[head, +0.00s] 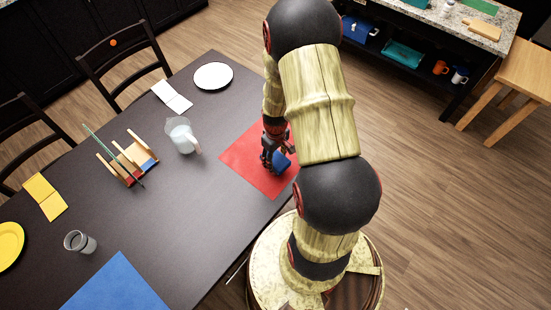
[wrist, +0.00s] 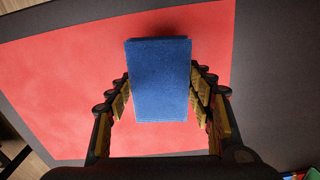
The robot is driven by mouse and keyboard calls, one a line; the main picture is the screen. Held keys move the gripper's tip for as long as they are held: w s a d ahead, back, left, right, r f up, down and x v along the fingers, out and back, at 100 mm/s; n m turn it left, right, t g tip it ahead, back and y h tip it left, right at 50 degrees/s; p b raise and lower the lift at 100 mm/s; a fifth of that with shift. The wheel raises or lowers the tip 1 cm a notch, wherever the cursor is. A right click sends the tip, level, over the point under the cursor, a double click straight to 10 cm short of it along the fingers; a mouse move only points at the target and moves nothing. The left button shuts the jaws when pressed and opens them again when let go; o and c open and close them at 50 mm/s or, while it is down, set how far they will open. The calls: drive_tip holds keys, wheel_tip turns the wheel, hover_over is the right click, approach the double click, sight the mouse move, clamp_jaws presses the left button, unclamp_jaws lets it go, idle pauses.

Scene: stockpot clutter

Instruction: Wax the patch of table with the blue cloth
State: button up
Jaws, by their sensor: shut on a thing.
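My gripper (head: 270,158) is over the red patch (head: 241,159) of the dark table, near the table's right edge. It is shut on the blue cloth (head: 282,160), a folded block shape. In the wrist view the blue cloth (wrist: 159,75) sits between the two fingers (wrist: 160,100) and stands out past their tips. The red patch (wrist: 70,80) spreads behind and around it. I cannot tell whether the cloth touches the patch. My arm hides the patch's right part in the head view.
On the table (head: 215,215) stand a pitcher (head: 182,136), a wooden rack (head: 128,157), a white plate (head: 213,76), a glass (head: 80,242) and a yellow plate (head: 10,244). A blue mat (head: 117,287) lies at the front. The table between mat and patch is clear.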

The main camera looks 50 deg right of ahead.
sight(276, 158)
drive_tip(key=shift+f+b, duration=0.3)
drive_tip(key=shift+f, duration=0.3)
idle(1.4)
drive_tip(key=shift+r, duration=0.15)
drive_tip(key=shift+r+p, duration=2.6)
drive_tip(key=shift+r, duration=0.8)
